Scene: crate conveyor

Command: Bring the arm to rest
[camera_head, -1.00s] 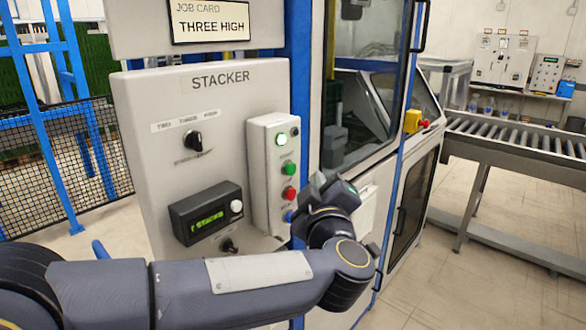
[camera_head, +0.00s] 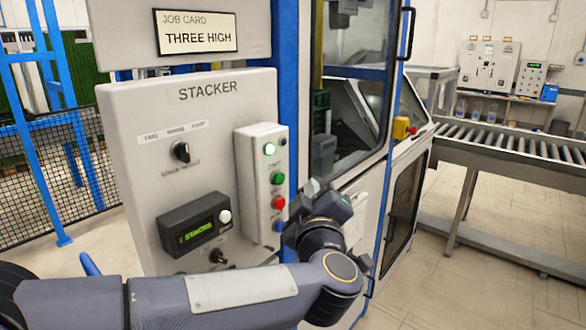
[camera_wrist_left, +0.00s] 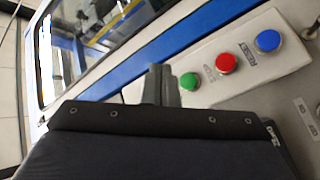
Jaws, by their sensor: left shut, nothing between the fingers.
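My left arm comes in from the lower left in the head view. Its gripper (camera_head: 322,192) is beside the lower right of the button box (camera_head: 262,150), and no object shows in it. In the left wrist view the shut fingers (camera_wrist_left: 161,85) stick up past the dark gripper body, close to the box's green button (camera_wrist_left: 189,81) in the picture. I cannot tell whether they touch anything. The red button (camera_wrist_left: 226,63) and blue button (camera_wrist_left: 267,41) are in line beyond. My right gripper is not in view.
The STACKER panel (camera_head: 130,150) carries a selector knob (camera_head: 181,151), a small green-lit display (camera_head: 196,226) and a lower switch (camera_head: 217,256). A job card (camera_head: 197,34) above reads THREE HIGH. A glazed machine cabinet stands right of it. A roller conveyor (camera_head: 510,141) and open floor lie further right.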

